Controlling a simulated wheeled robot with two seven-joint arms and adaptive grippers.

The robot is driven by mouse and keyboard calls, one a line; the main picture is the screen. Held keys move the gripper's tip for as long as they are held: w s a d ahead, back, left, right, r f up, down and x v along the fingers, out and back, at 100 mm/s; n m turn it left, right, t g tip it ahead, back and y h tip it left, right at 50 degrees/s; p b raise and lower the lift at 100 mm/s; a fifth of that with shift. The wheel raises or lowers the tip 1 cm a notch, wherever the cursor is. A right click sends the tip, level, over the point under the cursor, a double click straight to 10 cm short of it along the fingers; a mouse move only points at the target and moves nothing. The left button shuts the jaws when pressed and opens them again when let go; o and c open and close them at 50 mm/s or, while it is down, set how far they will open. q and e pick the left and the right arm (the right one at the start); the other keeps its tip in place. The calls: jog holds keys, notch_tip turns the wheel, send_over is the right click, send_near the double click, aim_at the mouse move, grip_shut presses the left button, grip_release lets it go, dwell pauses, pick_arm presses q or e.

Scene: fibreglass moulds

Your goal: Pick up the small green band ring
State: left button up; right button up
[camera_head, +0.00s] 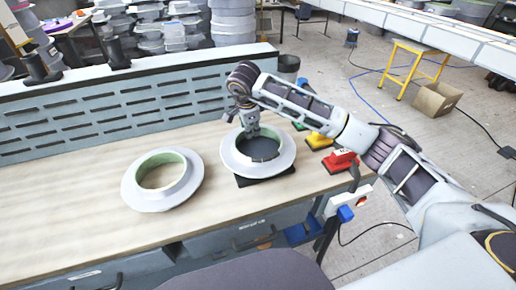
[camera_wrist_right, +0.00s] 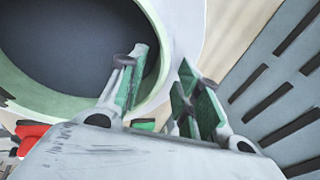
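Two pale grey flanged rings with green inner bands lie on the wooden table. The left ring (camera_head: 135,196) lies on bare wood. The right ring (camera_head: 283,163) sits on a black pad (camera_head: 264,178), with a dark centre. My right gripper (camera_head: 252,131) points down at this ring's far rim. In the right wrist view, the green band (camera_wrist_right: 150,12) curves under my right gripper (camera_wrist_right: 160,78). Its green-padded fingers are spread apart, one over the band side, the other toward the outside. Contact with the ring cannot be told. My left gripper is not in view.
A slotted grey panel (camera_head: 120,112) stands along the table's back. Yellow (camera_head: 318,140) and red (camera_head: 340,161) blocks lie near the right edge, close to my right arm. A dark bin (camera_head: 289,67) is behind. The wood left of the left ring is clear.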

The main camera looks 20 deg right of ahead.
jog(key=shift+c, duration=0.2)
grip_shut()
jog(key=shift+r, duration=0.2)
notch_tip(320, 180, up, 10)
dwell(0.9)
jog(key=shift+f, duration=0.15)
